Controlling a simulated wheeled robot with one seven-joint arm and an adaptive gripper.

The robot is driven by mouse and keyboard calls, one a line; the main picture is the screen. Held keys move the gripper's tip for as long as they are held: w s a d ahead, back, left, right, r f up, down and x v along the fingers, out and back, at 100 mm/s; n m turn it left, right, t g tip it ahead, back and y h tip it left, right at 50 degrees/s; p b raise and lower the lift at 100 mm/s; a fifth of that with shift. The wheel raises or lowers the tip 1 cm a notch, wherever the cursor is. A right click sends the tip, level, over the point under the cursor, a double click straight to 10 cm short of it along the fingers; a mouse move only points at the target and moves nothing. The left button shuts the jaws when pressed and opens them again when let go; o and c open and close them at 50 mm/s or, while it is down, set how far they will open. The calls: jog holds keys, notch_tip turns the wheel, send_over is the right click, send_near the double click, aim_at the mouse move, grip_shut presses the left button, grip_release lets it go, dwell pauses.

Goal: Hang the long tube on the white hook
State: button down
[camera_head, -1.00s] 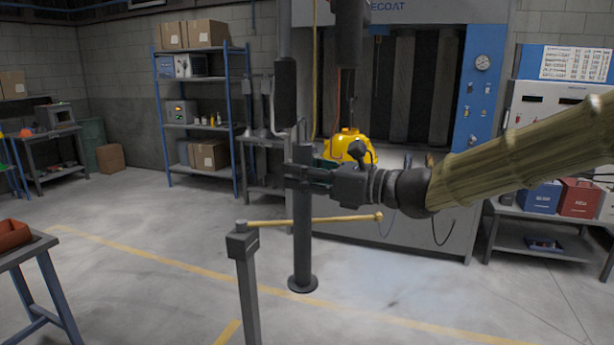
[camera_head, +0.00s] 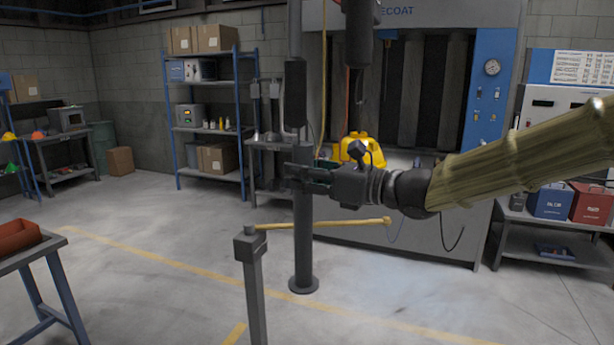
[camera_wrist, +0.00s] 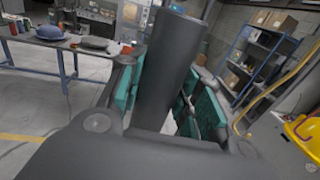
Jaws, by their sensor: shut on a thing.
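The long tube (camera_head: 303,225) is dark grey and upright in the head view, with a round flange at its lower end. My gripper (camera_head: 303,175) is shut on it near its upper end. In the wrist view the tube (camera_wrist: 166,70) stands between the teal-padded jaws (camera_wrist: 165,100). I cannot tell from the head view whether the flange touches the floor. I cannot make out a clearly white hook. A grey post (camera_head: 250,250) carries a yellowish bar (camera_head: 325,223) with a knobbed end, near the tube's lower half.
A yellow hood (camera_head: 357,147) is partly hidden behind my gripper, before the blue-edged booth (camera_head: 490,110). Dark cylinders hang above, left (camera_head: 295,95) and right (camera_head: 358,35). A table with an orange tray (camera_head: 18,238) stands front left. Open floor (camera_head: 150,215) lies between.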

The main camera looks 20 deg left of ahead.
jog(key=shift+a+b, duration=0.4)
jog(key=shift+a, duration=0.75)
jog(key=shift+f+b, duration=1.3)
jog(key=shift+b, duration=0.4)
dwell(0.3)
jog(key=c, duration=0.9)
grip_release()
